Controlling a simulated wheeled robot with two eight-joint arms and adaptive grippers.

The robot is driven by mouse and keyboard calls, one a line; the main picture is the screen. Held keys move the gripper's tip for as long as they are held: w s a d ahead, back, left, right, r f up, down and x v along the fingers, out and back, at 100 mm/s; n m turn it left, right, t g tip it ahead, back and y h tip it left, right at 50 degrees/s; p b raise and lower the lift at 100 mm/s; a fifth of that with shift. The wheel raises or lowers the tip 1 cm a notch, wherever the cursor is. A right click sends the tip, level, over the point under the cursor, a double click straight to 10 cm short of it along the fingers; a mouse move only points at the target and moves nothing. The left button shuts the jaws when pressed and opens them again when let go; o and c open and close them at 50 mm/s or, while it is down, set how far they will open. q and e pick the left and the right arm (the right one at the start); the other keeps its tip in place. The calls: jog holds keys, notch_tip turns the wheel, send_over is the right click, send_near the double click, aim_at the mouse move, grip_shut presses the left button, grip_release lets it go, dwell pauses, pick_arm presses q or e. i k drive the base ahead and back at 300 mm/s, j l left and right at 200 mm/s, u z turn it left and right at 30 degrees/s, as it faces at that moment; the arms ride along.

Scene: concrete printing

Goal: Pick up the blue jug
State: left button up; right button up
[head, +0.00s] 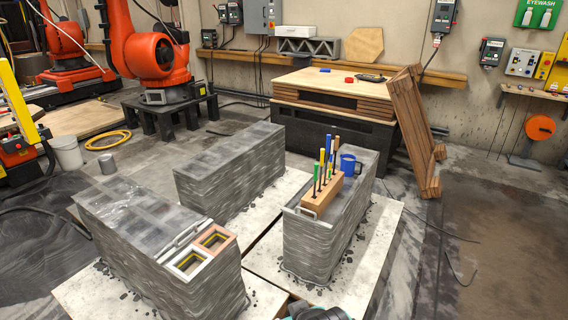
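The blue jug (347,166) stands upright on top of the right-hand grey layered concrete block (318,240), near its far end. It is close behind a wooden tool holder (322,193) that carries several upright tools with blue, green and yellow handles. The holder and tools stand just left of the jug and may hide a little of its lower left side. Neither of my grippers can be made out in the head view. Only a small dark and teal part, probably mine, shows at the bottom edge.
Two more concrete blocks stand at the left (150,235) and centre (228,170). The left one bears a white frame (188,262) and a pink frame (214,239). A workbench (335,110) and leaning wooden frame (415,130) are behind. Open floor lies at right.

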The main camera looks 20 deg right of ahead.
aim_at(348, 161)
jog(key=l+u, duration=0.35)
jog(key=l, duration=0.2)
jog(key=l+u, duration=0.35)
jog(key=l, duration=0.25)
jog(key=l+u, duration=0.3)
jog(key=l, duration=0.3)
jog(key=k+l, duration=0.1)
jog(key=l, duration=0.5)
jog(key=k+l, duration=0.1)
jog(key=l, duration=0.5)
jog(key=k+l, duration=0.1)
jog(key=l, duration=0.5)
jog(key=k+l, duration=0.1)
jog(key=l, duration=0.5)
jog(key=k+l, duration=0.1)
jog(key=l, duration=0.5)
jog(key=k+l, duration=0.1)
jog(key=l, duration=0.5)
